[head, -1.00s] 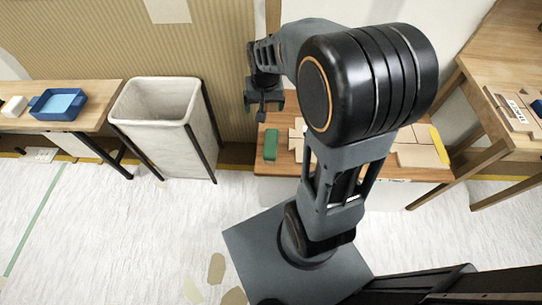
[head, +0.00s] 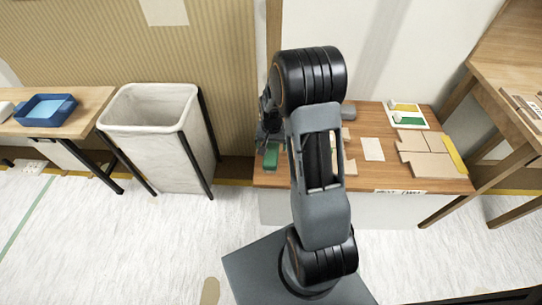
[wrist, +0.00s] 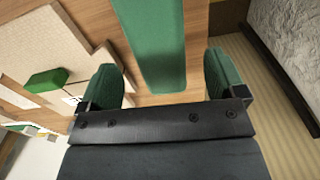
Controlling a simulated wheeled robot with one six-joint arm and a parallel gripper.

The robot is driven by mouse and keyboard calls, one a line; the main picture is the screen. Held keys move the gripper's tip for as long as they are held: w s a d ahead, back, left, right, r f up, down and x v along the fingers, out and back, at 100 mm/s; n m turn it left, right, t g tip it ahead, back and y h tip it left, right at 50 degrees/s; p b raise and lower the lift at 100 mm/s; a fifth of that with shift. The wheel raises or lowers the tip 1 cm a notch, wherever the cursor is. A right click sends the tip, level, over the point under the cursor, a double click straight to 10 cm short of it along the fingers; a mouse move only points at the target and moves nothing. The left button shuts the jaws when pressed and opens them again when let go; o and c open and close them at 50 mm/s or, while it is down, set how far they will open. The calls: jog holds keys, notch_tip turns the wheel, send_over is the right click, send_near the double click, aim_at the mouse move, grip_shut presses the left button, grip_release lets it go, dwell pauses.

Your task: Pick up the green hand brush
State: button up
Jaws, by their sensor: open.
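A long, flat green piece with a rounded end, which looks like the green hand brush (wrist: 152,45), lies on the wooden table in the wrist view. It lies between the fingertips in the picture, and its far end is cut off by the top edge. In the head view the green brush (head: 271,160) is at the table's left end, partly hidden by my arm. My gripper (wrist: 164,78) is open, its two green-padded fingers apart on either side of the brush. I cannot tell its exact height. In the head view my gripper (head: 266,130) is dark and partly hidden.
A smaller green block (wrist: 48,81) lies left of the brush near beige boards (wrist: 60,40). The low table (head: 375,177) also holds a white tray (head: 408,117) and beige panels (head: 430,155). A white bin (head: 155,145) stands to the left.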

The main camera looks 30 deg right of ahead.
aim_at(272, 149)
jog(key=shift+s+f+b, duration=0.1)
jog(key=shift+f+b, duration=0.9)
jog(key=shift+f, duration=1.8)
jog(key=shift+r, duration=0.1)
jog(key=c, duration=1.1)
